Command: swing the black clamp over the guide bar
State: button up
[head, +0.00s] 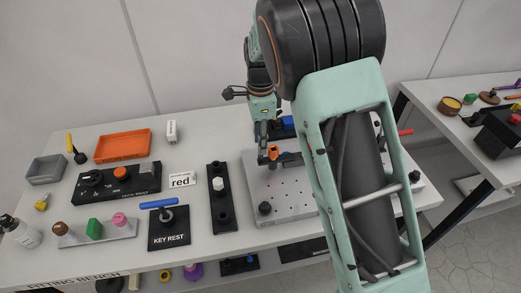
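A light grey plate (291,208) with rows of small holes and black corner knobs lies on the bench, partly hidden by my arm. Above it is a dark horizontal piece (290,157), possibly the black clamp or the guide bar; I cannot tell which. An orange part (273,153) sits at its left end, and a blue block (287,123) is behind. My gripper (263,150) points down close to the orange part, over the plate's back left. Its fingers are too small and dark to show whether they are open or touch anything. My forearm hides the plate's right half.
Left of the plate stand a black strip (221,208) with a white piece, a KEY REST (169,239) with a blue-handled key, and a black box (118,184). An orange tray (123,146) and grey bin (47,169) are farther left. Another table (461,128) is at right.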

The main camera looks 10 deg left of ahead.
notch_tip(320, 180, up, 7)
dwell(0.3)
